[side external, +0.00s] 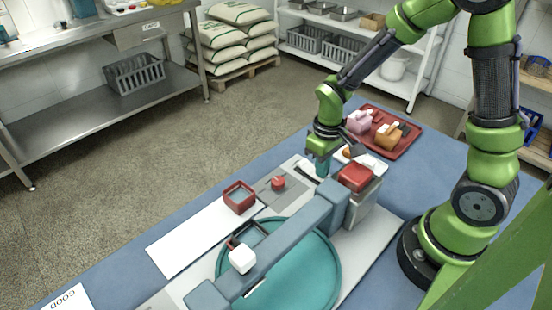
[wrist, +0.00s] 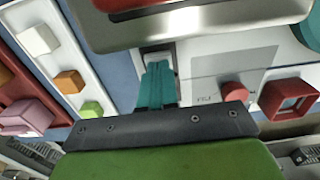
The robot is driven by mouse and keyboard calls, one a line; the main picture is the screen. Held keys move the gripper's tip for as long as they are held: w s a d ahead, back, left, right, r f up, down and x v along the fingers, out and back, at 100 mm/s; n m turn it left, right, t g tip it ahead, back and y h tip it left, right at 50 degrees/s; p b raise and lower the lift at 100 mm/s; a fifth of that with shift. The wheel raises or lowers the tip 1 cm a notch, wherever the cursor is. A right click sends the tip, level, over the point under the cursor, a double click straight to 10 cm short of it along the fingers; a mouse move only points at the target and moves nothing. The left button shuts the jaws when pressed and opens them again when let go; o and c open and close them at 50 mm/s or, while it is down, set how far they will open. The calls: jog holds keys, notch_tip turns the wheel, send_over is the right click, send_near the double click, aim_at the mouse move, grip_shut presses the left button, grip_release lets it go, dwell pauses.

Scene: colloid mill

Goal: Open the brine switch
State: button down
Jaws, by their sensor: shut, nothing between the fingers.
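A small pale switch-like part in a dark surround (wrist: 158,57) lies right at the fingertips in the wrist view. The fingers partly cover it. I cannot tell whether they touch it, which way it is set, or whether it is the brine switch, as no such label is readable.
A red knob (side external: 278,183) and a red square frame (side external: 239,196) stand on the panel. A red-topped housing (side external: 356,177) rises close to my gripper. A red tray (side external: 408,146) with blocks is behind. A teal round pan (side external: 318,262) lies under the mill's arm.

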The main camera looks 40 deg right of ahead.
notch_tip(320, 180, up, 7)
dwell(1.0)
jog(key=shift+f, duration=0.1)
jog(key=shift+s+a+f+m, duration=0.1)
jog(key=shift+s+a+m, duration=0.05)
jog(key=shift+s+m, duration=0.15)
jog(key=s+a+r+m+t+y, duration=0.1)
jog(key=s+r+t, duration=0.2)
jog(key=r, duration=0.4)
jog(key=s+a+r+m+t+y, duration=0.1)
jog(key=s+r+t, duration=0.3)
jog(key=r, duration=0.4)
jog(key=shift+a+m, duration=0.5)
jog(key=shift+m, duration=0.2)
jog(key=c, duration=1.8)
grip_release()
jog(key=shift+s, duration=0.1)
